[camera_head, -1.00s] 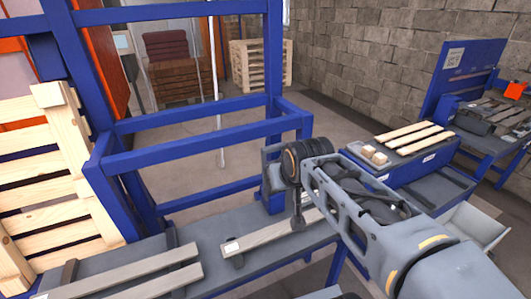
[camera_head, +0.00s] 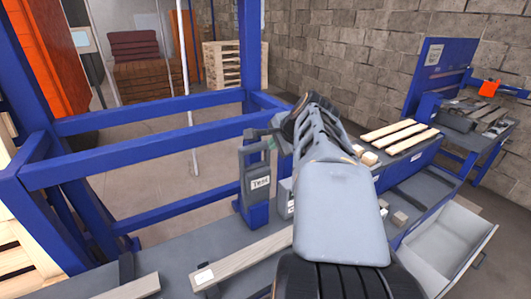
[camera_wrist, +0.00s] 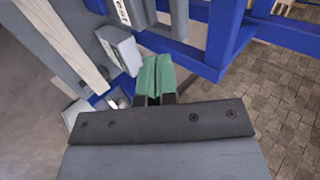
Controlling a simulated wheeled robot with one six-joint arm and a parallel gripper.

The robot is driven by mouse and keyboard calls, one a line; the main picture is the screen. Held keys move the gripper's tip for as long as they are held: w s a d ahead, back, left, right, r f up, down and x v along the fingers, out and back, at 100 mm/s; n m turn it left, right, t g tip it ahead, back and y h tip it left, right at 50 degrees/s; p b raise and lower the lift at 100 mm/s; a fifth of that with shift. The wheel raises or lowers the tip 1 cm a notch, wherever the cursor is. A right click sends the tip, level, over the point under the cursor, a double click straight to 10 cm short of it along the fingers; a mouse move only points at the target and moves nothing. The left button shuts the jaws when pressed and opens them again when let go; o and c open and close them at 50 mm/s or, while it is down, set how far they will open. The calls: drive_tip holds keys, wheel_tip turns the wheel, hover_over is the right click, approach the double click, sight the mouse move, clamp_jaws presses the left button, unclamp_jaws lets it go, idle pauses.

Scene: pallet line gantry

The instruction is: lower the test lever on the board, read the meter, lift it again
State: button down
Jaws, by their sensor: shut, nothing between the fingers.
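A grey upright board marked "Test" (camera_head: 257,183) stands on a blue foot at the back edge of the bench, left of my arm. In the wrist view, the grey board (camera_wrist: 124,12) shows at the top, cut off by the frame. A small grey box with a pale face (camera_wrist: 120,50) is just left of the fingers; I cannot tell whether it is the meter. My gripper (camera_wrist: 157,77) has green fingertips that are together and empty, below the board. I cannot tell the lever's position or any reading. In the head view my arm hides part of this area.
Blue gantry rails (camera_head: 150,158) rise behind the bench. A wooden board (camera_head: 240,258) lies on the bench top. Several planks (camera_head: 388,129) lie on a blue-sided table to the right, with an open grey drawer (camera_head: 445,245) at the lower right.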

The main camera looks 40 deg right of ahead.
sight(258, 144)
drive_tip(key=x, duration=0.3)
drive_tip(key=p+x, duration=0.1)
drive_tip(key=x, duration=0.2)
drive_tip(key=d+r+p+x, duration=0.1)
drive_tip(key=x, duration=0.2)
drive_tip(key=shift+w, duration=1)
drive_tip(key=w, duration=0.1)
drive_tip(key=w+p, duration=0.1)
drive_tip(key=w, duration=0.1)
drive_tip(key=shift+w+d+p, duration=0.15)
drive_tip(key=shift+d+p, duration=0.1)
drive_tip(key=shift+p, duration=0.05)
